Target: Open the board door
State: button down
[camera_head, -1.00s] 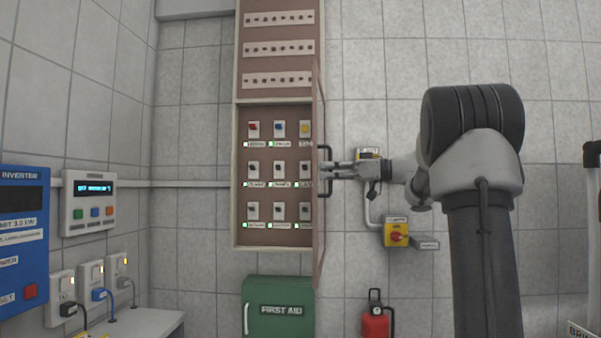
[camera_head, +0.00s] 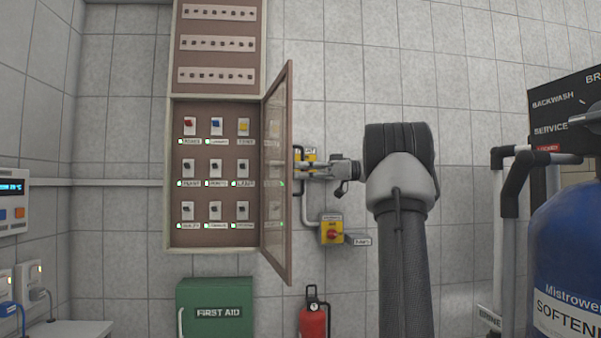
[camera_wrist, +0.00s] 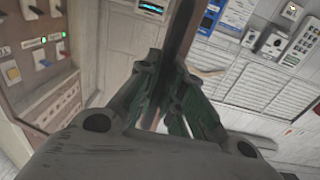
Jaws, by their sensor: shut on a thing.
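The board (camera_head: 172,180) is a brown wall cabinet with rows of switches, and it stands open in the head view. Its door (camera_head: 278,200) is hinged on the board's right side and stands well out from the wall, with its glazed panel in sight. In the wrist view, the door (camera_wrist: 180,38) shows edge-on just beyond my gripper (camera_wrist: 170,108), and the fingers hide the handle.
A yellow switch box with a red knob (camera_head: 332,230) is on the wall right of the door. A green first aid box (camera_head: 215,308) and a red extinguisher (camera_head: 313,318) are below. A blue softener tank (camera_head: 570,260) and pipes stand at the right.

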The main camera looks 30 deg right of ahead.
jog(key=c, duration=1.8)
grip_release()
jog(key=shift+r, duration=0.15)
jog(key=v, duration=0.7)
jog(key=shift+d, duration=0.2)
